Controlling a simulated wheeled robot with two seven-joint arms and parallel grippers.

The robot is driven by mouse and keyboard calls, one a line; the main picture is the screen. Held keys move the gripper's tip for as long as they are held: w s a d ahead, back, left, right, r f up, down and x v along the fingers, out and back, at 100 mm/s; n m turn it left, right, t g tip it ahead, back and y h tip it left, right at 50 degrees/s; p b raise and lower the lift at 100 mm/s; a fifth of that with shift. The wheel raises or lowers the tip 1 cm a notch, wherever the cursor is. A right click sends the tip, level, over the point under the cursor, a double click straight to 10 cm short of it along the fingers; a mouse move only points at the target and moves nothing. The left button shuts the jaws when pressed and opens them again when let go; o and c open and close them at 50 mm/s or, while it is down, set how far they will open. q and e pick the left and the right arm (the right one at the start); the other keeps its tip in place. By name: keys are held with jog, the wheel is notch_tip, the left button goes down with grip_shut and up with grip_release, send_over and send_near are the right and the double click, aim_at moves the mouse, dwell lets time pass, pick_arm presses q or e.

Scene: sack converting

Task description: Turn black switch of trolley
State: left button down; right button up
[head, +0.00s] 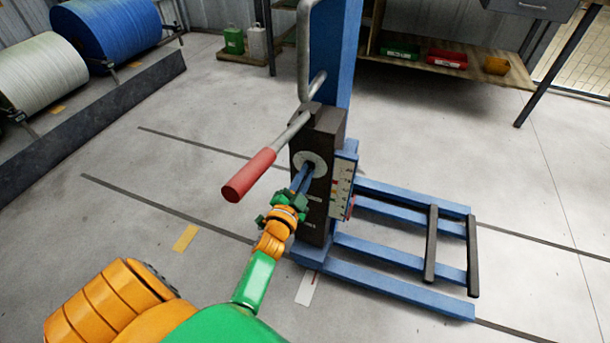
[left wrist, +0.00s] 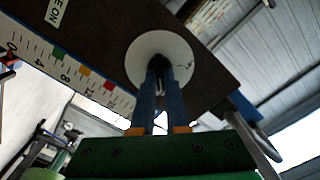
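The trolley (head: 325,128) has a dark box on a blue mast, with a round pale dial plate (head: 311,158) on its face. The black switch (left wrist: 160,62) sits at the middle of this plate in the left wrist view; in the head view the fingers mostly cover it. My left gripper (head: 306,172) reaches the plate, its two blue fingers (left wrist: 161,78) close together on either side of the switch, appearing to grip it. The fingertips hide part of the switch, so its exact angle is hard to tell. My right gripper is in neither view.
The trolley's red-handled lever (head: 248,175) juts out just above and left of my left gripper. Blue fork legs (head: 400,285) extend right along the floor. Large blue (head: 108,30) and white (head: 42,72) rolls lie at the left. The floor between is mostly clear.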

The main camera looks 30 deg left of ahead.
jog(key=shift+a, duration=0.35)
pick_arm(q)
jog(key=shift+a+n+p, duration=0.15)
jog(key=shift+n+p, duration=0.65)
jog(key=shift+n, duration=3.6)
jog(key=shift+a+n+p, duration=0.15)
jog(key=shift+n+p, duration=0.6)
jog(key=shift+n, duration=3.65)
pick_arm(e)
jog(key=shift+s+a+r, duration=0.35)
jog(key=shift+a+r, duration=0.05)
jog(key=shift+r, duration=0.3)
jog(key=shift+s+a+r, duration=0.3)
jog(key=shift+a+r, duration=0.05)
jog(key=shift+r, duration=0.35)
pick_arm(q)
jog(key=shift+n, duration=0.3)
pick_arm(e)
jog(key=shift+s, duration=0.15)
pick_arm(q)
jog(key=c, duration=0.9)
grip_release()
jog(key=shift+s, duration=0.1)
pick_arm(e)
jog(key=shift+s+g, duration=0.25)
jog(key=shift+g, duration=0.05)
